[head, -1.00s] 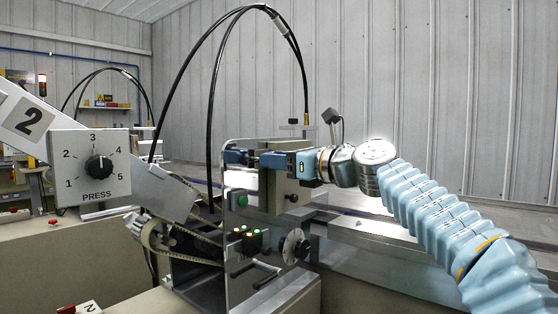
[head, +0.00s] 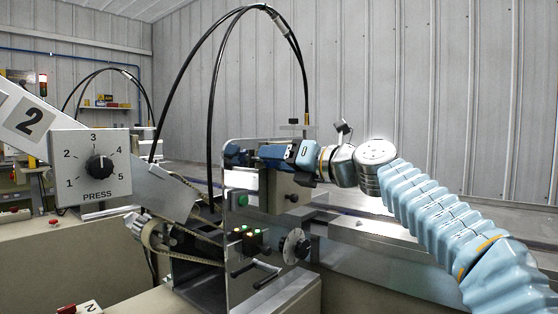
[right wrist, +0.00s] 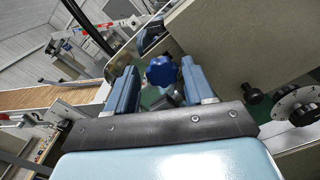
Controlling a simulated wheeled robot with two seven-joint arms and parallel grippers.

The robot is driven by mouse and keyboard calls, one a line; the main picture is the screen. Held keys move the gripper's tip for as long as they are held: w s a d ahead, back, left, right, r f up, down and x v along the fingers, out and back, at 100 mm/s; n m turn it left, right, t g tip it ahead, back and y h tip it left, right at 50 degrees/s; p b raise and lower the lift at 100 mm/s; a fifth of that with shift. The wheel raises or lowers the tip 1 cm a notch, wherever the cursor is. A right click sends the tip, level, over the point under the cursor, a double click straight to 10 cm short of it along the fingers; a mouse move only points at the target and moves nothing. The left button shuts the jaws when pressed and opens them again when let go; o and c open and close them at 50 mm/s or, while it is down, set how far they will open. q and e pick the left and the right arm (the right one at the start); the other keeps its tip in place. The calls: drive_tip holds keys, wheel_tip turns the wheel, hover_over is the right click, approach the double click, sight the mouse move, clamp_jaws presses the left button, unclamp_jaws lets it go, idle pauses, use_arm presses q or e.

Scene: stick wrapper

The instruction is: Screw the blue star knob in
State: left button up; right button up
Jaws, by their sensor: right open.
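The blue star knob (right wrist: 162,70) shows in the right wrist view, between the two blue fingers of my right gripper (right wrist: 160,86). The fingers stand apart, one on each side of it, with a visible gap on both sides. In the head view my right gripper (head: 262,156) reaches in from the right, level with the upper part of the machine and pointing left. A dark blue shape, likely the knob (head: 234,155), shows just beyond its fingertips. How deep the knob sits in its seat cannot be told. My left gripper is not in view.
A clear upright panel (head: 228,260) edges the machine near the gripper. Below are a lit button box (head: 250,240), a round dial (head: 295,246) and black lever handles (head: 262,270). Black cables (head: 212,90) arch above. A PRESS dial box (head: 92,167) stands left.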

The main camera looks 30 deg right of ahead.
drive_tip(key=n+b, duration=0.6)
drive_tip(key=n, duration=2.1)
drive_tip(key=shift+n, duration=0.3)
drive_tip(key=shift+f, duration=0.15)
